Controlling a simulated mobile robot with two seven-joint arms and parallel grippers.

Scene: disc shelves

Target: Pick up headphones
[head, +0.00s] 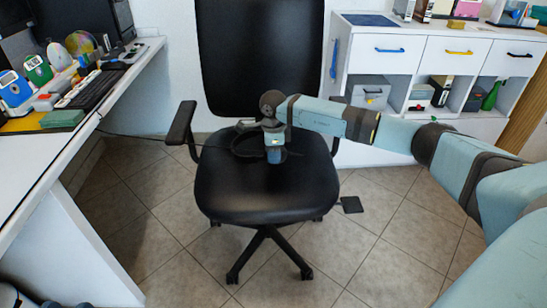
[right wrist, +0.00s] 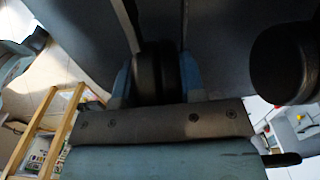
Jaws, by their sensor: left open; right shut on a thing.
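The black headphones (head: 243,146) lie on the black seat of the office chair, dark against dark, so their outline is hard to make out. My right gripper (head: 275,156) points down over the seat, just right of the visible band. In the right wrist view the right gripper (right wrist: 156,85) is shut on a black curved part of the headphones (right wrist: 154,70) between its blue fingers. The rest of the headphones is partly hidden by the gripper. My left gripper (head: 66,304) shows only as small tips at the bottom left edge, open and far from the chair.
The office chair (head: 262,195) has a tall backrest (head: 260,60) behind the gripper and an armrest (head: 181,122) at left. A white desk (head: 45,150) with several items stands left. A white drawer cabinet (head: 420,60) stands behind right.

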